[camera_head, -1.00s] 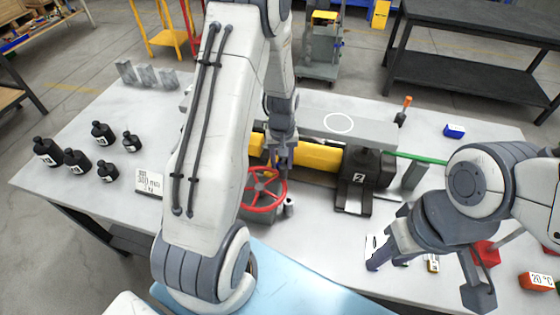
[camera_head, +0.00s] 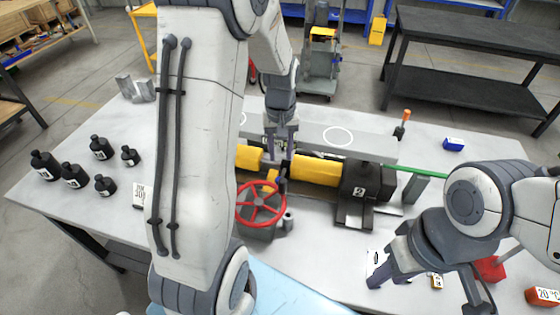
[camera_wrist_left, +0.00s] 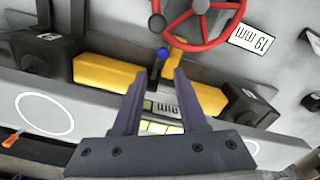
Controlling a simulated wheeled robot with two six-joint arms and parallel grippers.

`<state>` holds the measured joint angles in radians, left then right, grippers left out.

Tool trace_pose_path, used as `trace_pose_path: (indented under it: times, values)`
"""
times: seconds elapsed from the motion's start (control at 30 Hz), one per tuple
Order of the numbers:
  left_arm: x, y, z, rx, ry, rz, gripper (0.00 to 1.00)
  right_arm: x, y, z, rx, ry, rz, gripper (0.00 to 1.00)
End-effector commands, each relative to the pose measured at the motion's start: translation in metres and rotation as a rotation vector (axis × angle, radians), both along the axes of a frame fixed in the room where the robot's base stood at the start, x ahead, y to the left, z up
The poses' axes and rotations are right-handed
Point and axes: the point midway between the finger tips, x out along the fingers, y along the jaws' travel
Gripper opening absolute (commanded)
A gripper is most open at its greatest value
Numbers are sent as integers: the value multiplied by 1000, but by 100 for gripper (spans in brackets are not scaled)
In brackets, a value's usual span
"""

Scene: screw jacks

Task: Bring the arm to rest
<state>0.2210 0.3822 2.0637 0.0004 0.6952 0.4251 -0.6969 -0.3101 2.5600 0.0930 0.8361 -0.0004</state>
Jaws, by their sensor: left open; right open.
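My left arm comes in large from the left in the head view, and my left gripper (camera_head: 276,166) points down over the yellow bar behind the red handwheel (camera_head: 261,203). In the left wrist view its fingers (camera_wrist_left: 150,95) are apart with nothing held between them. The yellow bar (camera_wrist_left: 105,73) and the red wheel (camera_wrist_left: 205,20) lie below and beyond the fingertips there. My right gripper (camera_head: 425,285) hangs at the lower right over the table front, open, with nothing seen in it.
Several black weights (camera_head: 73,175) stand on the left of the table. A grey beam (camera_head: 315,133) with a white ring lies along the back. A blue block (camera_head: 453,145) and a red block (camera_head: 490,268) are on the right. A dark bench (camera_head: 470,60) stands behind.

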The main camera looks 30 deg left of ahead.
Motion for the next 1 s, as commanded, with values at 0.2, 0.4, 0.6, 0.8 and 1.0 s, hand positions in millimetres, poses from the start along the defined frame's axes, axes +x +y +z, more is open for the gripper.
trace_pose_path:
  times: [0.2, 0.4, 0.6, 0.8, 1.0]
  values:
    - [0, 0, 3, -1, 1, 0, 42, 0, 0, 0, 0, 0, 0, 42]
    - [0, 0, 3, -1, 1, 0, 42, 0, 0, 0, 0, 0, 0, 42]
    - [-1, -8, 6, -1, -2, -26, 42, 0, 0, 0, 0, 0, 0, 42]
    - [-32, -93, 38, -13, -22, -332, 42, 0, 0, 0, 0, 0, 0, 42]
    - [-120, -185, 69, -41, -45, -815, 42, 0, 0, 0, 0, 0, 0, 42]
